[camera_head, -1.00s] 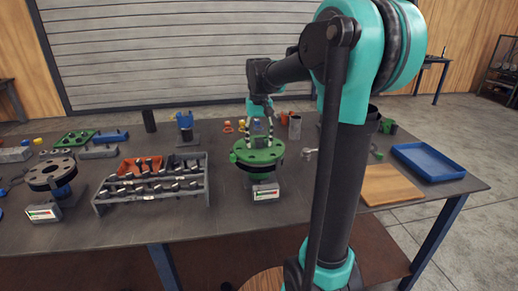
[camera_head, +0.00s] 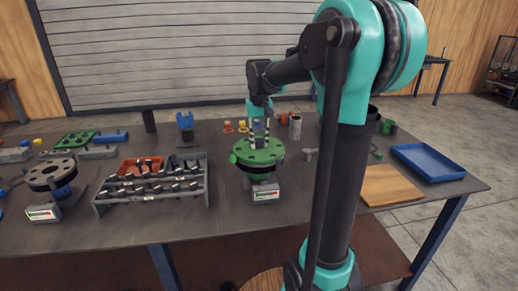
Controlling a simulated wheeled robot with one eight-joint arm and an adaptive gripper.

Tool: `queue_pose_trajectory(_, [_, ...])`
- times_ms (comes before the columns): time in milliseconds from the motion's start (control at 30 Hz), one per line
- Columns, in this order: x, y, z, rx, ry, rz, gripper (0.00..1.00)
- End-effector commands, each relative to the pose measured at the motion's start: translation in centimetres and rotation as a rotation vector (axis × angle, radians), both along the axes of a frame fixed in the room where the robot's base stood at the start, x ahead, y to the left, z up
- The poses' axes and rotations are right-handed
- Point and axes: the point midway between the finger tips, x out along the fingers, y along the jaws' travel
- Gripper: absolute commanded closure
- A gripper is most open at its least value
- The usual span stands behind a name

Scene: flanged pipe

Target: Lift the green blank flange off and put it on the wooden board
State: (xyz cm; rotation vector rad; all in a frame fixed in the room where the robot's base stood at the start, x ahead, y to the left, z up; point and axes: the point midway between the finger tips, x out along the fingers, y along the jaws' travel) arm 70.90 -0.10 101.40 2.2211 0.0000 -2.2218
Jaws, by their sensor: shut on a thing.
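The green blank flange (camera_head: 257,158) is a round disc with holes near its rim. It sits level on its stand at the middle of the table. My gripper (camera_head: 260,137) points down over the flange's middle, with its fingers drawn in and shut on the flange's raised centre part. The fingertips and the exact grip are too small to see clearly.
A blue tray (camera_head: 428,161) lies right of the board. A rack of bolts (camera_head: 150,190) and a dark flange on a stand (camera_head: 50,174) are to the left. Small parts and a grey cup (camera_head: 295,128) stand behind the green flange. My arm's column hides part of the table.

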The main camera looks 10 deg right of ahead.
Motion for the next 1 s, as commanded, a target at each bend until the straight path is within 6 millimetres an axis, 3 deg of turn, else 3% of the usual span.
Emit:
queue_pose_trajectory(200, [0.0,0.0,0.3,0.0,0.0,0.0,1.0])
queue_pose_trajectory(367, [0.0,0.0,1.8,0.0,0.0,0.0,1.0])
queue_pose_trajectory(1000, [0.0,0.0,16.5,0.0,0.0,0.0,1.0])
